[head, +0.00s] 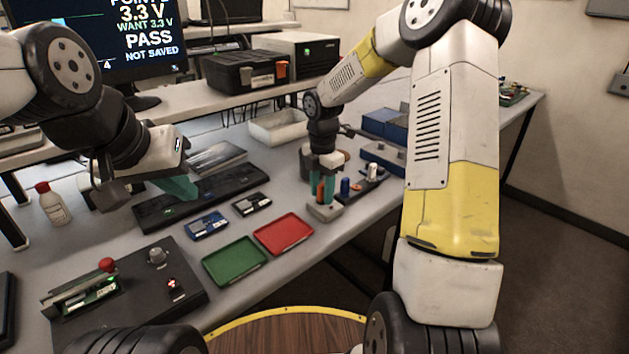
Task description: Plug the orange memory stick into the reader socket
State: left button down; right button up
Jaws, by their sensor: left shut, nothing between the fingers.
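The orange memory stick (320,190) is upright between the teal fingertips of my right gripper (324,187), which looks shut on it. Directly below is a small light grey block (325,212), which looks like the reader socket. The stick's lower end is at or just over the block's top; I cannot tell whether it is inside. My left gripper (178,188) is shut and empty, over the long black strip on the left of the table.
A blue stick (345,186) and a white one (372,170) stand right of the block on a dark holder. Green (235,262) and red (284,234) trays lie at the front. A bottle (52,204) stands left. A black fixture with red button (107,265) is front left.

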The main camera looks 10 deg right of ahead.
notch_tip(320, 180, up, 7)
jog(key=shift+r, duration=0.4)
dwell(0.4)
jog(key=shift+s+r, duration=0.1)
jog(key=shift+r, duration=0.05)
jog(key=s+d+r+m+t+y, duration=0.1)
jog(key=s+r+m+t, duration=0.2)
jog(key=s+m, duration=0.9)
jog(key=s+d+r+m+t+y, duration=0.1)
jog(key=s+r+m+t, duration=0.2)
jog(key=s+r+m, duration=0.6)
jog(key=s+m, duration=0.3)
jog(key=shift+s+d+r, duration=0.2)
jog(key=shift+s+d, duration=0.05)
jog(key=shift+s, duration=0.15)
